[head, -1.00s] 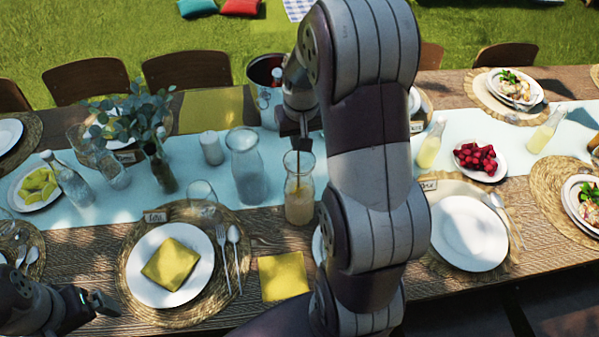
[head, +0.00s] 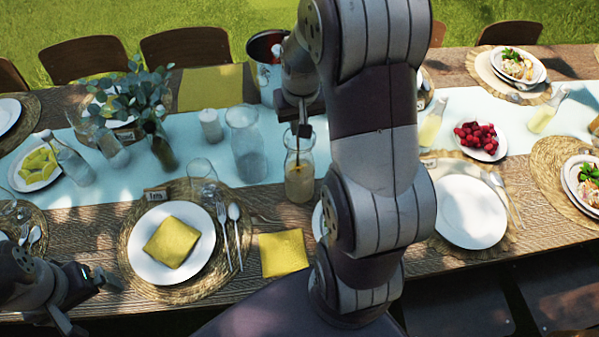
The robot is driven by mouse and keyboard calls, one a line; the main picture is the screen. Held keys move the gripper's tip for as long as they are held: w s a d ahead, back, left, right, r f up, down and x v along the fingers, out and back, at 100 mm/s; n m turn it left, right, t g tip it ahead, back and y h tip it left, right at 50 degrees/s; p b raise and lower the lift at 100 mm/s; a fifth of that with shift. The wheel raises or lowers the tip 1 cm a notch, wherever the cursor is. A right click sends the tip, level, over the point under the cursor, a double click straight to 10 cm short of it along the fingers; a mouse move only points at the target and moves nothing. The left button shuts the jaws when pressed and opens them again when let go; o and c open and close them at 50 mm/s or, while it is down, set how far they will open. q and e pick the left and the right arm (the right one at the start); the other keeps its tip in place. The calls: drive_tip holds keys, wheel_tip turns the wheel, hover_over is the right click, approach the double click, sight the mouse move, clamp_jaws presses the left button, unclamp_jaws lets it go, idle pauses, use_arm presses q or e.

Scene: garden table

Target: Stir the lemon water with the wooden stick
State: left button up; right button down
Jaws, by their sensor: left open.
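The lemon water is a cloudy pale drink in a clear glass carafe (head: 299,186) standing on the table runner's near edge. My right gripper (head: 303,128) is above the carafe's mouth, fingers pointing down. It appears shut on the thin wooden stick (head: 298,155), which runs down into the carafe; its upper part is hidden in the fingers and its lower end is hard to see in the drink.
A larger glass jug (head: 245,150) and a white candle (head: 211,127) stand left of the carafe. A wine glass (head: 202,176) and a plate with a yellow napkin (head: 172,242) are nearer. Another yellow napkin (head: 283,254) lies in front.

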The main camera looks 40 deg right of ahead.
drive_tip(key=shift+s+d, duration=0.1)
drive_tip(key=shift+s, duration=0.35)
drive_tip(key=shift+w+d, duration=0.1)
drive_tip(key=shift+w+d, duration=0.3)
drive_tip(key=shift+d, duration=0.6)
drive_tip(key=shift+w+a+p, duration=0.1)
drive_tip(key=shift+p, duration=0.25)
